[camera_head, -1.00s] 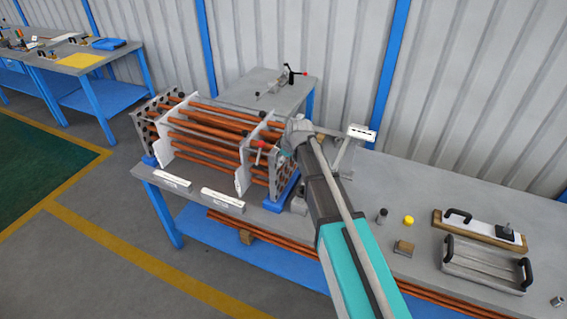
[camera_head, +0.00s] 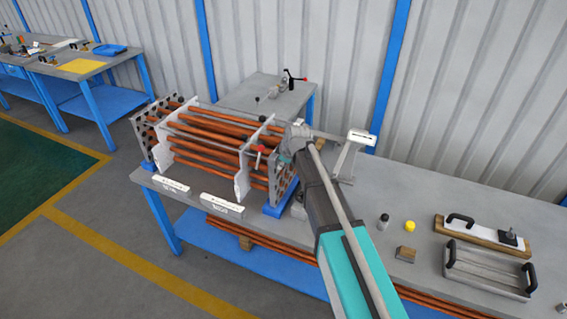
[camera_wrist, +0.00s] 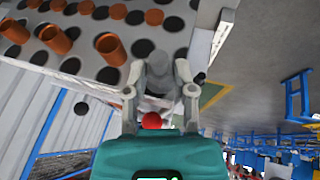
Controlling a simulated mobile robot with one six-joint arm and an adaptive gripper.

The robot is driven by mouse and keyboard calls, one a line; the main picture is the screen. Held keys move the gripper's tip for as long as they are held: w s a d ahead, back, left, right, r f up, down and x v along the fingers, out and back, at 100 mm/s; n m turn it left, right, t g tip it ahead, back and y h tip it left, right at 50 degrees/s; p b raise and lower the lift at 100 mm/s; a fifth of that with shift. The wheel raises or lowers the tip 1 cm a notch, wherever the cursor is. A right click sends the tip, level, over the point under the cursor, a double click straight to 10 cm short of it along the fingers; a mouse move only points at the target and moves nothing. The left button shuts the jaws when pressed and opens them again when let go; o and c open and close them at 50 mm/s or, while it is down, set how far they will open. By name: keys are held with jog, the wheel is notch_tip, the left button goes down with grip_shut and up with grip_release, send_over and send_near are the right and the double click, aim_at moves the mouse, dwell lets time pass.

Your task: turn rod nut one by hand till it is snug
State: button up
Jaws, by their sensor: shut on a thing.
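The shell assembly, a frame of copper tubes (camera_head: 208,137) between perforated end plates, stands on the bench. My gripper (camera_head: 290,150) is at its right end plate (camera_head: 281,182), at the upper part, and partly hides that corner. In the wrist view my gripper (camera_wrist: 159,75) is shut with its two fingers on either side of a grey rounded piece, rod nut one (camera_wrist: 158,66), beside the perforated plate face (camera_wrist: 88,68). Whether the nut touches the plate cannot be told. A red ball (camera_wrist: 152,121) shows between the finger bases.
A red-knobbed part (camera_head: 260,149) stands close left of my gripper. A grey stand (camera_head: 350,153) is close on the right. A dark cylinder (camera_head: 383,221), a yellow cap (camera_head: 410,226), a small block (camera_head: 405,254) and a handled tray (camera_head: 487,271) lie farther right on the bench.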

grip_shut()
